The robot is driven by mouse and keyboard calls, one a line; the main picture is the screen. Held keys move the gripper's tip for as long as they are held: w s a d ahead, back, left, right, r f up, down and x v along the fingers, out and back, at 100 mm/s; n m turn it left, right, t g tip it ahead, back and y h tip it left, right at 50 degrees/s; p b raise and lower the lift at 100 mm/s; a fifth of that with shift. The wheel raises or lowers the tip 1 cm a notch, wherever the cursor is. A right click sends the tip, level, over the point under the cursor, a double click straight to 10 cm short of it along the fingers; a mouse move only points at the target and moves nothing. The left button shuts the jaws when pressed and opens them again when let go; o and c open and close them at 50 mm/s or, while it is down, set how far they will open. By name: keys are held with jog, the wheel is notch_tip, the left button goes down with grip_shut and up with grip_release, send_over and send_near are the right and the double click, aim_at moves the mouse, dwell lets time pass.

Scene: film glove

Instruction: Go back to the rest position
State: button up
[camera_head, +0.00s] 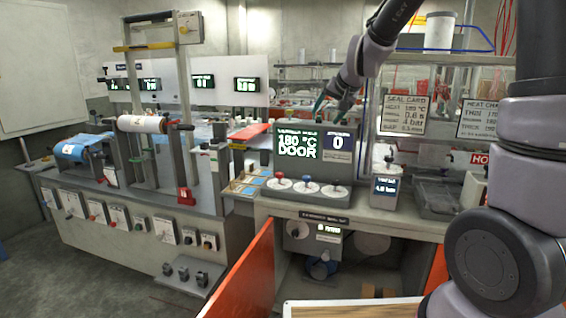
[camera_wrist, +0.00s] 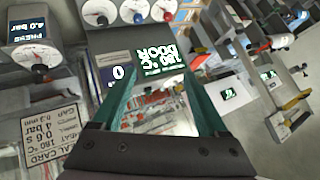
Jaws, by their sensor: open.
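My gripper (camera_head: 331,106) is in the upper middle of the head view, above and behind the control box (camera_head: 285,160) whose screen reads "180 °C DOOR" and "0". It points down and touches nothing that I can see. In the wrist view my gripper (camera_wrist: 165,90) has two green fingers spread wide apart, with nothing between them. The control box screen (camera_wrist: 160,65) shows upside down beyond the fingers. My arm comes in from the right side of the head view and reaches over the bench.
An orange door (camera_head: 245,275) stands open below the bench. A pressure gauge box (camera_head: 384,187) and a grey tray (camera_head: 437,200) stand right of the control box. Hanging cards (camera_head: 404,115) are close to my arm. A film machine (camera_head: 140,130) stands left; floor is clear at lower left.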

jog(key=s+d+r, duration=0.2)
jog(key=s+d, duration=0.2)
jog(key=s, duration=0.5)
jog(key=s+d+r+g, duration=0.1)
jog(key=s+d+r, duration=0.1)
jog(key=s, duration=0.8)
jog(key=s+d+r+m+h, duration=0.1)
jog(key=s+d, duration=0.4)
jog(key=s, duration=0.5)
jog(key=shift+s+d+r+g, duration=0.15)
jog(key=shift+d+r+g, duration=0.15)
jog(key=shift+r, duration=0.55)
